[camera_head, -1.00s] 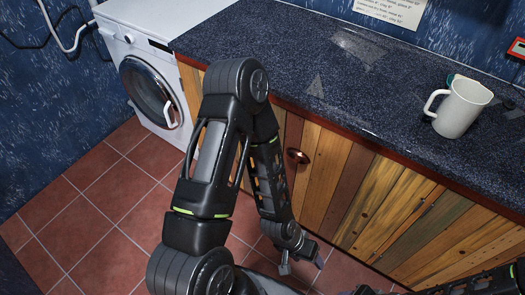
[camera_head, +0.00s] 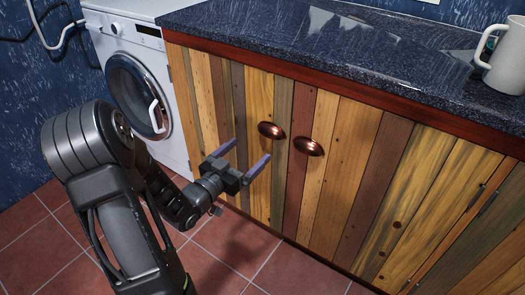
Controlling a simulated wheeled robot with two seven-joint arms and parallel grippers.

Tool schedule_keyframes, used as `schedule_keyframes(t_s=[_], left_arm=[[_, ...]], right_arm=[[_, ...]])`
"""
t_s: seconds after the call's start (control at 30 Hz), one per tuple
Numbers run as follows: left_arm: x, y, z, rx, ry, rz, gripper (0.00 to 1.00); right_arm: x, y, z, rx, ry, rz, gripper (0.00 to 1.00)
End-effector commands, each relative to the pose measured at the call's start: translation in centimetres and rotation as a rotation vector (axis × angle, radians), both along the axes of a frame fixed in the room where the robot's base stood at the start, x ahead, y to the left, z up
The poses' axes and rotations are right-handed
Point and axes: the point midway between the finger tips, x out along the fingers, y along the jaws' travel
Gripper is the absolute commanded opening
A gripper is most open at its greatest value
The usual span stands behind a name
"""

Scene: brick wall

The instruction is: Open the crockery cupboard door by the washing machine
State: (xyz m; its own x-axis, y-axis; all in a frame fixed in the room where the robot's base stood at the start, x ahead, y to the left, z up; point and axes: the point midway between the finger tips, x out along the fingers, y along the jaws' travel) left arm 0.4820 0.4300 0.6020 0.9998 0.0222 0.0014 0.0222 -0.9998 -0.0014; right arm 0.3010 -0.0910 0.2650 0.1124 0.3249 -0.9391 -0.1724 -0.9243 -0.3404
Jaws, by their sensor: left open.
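The crockery cupboard (camera_head: 340,190) has doors of multicoloured wooden planks under a dark speckled worktop. The door by the washing machine (camera_head: 259,178) is shut and carries a copper cup handle (camera_head: 271,130) near its right edge. A second copper handle (camera_head: 308,146) is on the neighbouring door, which is also shut. The white washing machine (camera_head: 180,140) stands at the left, against the cupboard's end. My left gripper (camera_head: 241,158) is open and empty in front of the door, below and left of its handle, its two fingers apart. My right gripper is not in view.
The dark worktop (camera_head: 330,50) overhangs the doors with a reddish edge. A white mug (camera_head: 505,62) stands on it at the right. Red floor tiles (camera_head: 220,255) in front of the cupboard are clear. Black hinges show at the lower right.

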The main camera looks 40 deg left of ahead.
Motion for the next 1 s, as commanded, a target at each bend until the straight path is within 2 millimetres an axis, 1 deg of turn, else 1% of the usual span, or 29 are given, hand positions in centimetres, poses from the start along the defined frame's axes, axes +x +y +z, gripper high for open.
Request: schedule_keyframes(t_s=[0.27, 0.43, 0.57, 0.8, 0.9, 1.0], left_arm=[[0.1, 0.0, 0.1, 0.000, 0.000, -0.001, 0.95], [0.9, 0.0, 0.0, 0.001, -0.001, -0.002, 0.95], [2.5, -0.1, 0.0, 0.000, -0.001, -0.003, 0.95], [6.2, 0.0, -0.1, -0.001, 0.001, -0.003, 0.95], [7.2, 0.1, -0.1, -0.001, 0.001, -0.001, 0.95], [7.8, 0.1, 0.1, -0.001, 0.000, -0.002, 0.95]], right_arm=[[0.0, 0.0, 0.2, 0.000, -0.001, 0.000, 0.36], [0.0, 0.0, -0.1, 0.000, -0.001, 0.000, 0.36], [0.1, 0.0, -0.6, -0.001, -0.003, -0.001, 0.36], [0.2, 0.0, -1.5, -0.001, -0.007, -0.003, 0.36], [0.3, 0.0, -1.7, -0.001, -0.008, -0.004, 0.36], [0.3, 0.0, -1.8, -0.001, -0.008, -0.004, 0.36]])
